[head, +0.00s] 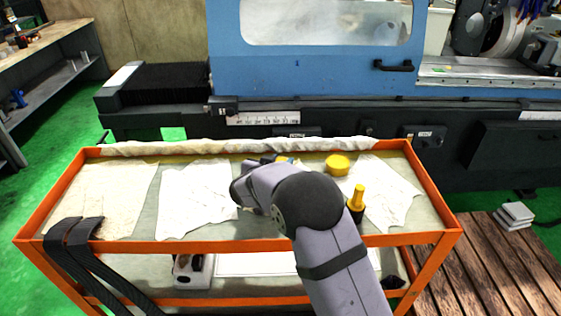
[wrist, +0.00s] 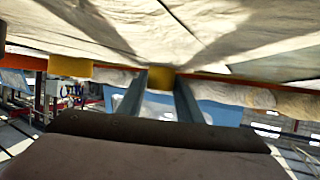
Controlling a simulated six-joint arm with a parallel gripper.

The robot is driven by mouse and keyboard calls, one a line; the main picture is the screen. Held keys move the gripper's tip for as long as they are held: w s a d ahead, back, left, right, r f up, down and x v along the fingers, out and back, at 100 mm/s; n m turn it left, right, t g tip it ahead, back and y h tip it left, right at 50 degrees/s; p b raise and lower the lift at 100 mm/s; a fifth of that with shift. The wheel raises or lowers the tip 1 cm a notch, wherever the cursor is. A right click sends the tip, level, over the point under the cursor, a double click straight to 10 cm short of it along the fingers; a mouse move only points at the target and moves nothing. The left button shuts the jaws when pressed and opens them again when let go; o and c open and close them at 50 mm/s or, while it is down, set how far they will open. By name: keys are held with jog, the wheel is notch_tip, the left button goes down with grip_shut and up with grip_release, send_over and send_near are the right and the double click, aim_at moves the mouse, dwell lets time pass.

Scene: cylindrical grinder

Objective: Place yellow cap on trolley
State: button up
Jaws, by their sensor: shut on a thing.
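The orange trolley (head: 160,246) stands in front of me, its top covered with pale cloths. My gripper (wrist: 160,88) is low over the back middle of the trolley top. Its two fingers are shut on a small yellow cap (wrist: 161,82); a sliver of this cap (head: 284,159) shows beside my arm in the head view. I cannot tell whether it touches the top. A second, round yellow piece (head: 338,164) stands on the trolley to the right; it also shows in the wrist view (wrist: 70,67). My arm hides most of the gripper in the head view.
A yellow-topped dark tool (head: 356,199) stands close to the right of my arm. A rolled cloth (head: 240,146) lies along the trolley's back edge. Black straps (head: 72,236) hang over the front left. The blue grinder (head: 300,65) rises behind.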

jog(key=shift+f, duration=0.1)
jog(key=o, duration=1.1)
jog(key=b+v, duration=0.1)
jog(key=v, duration=1.1)
jog(key=shift+b, duration=0.3)
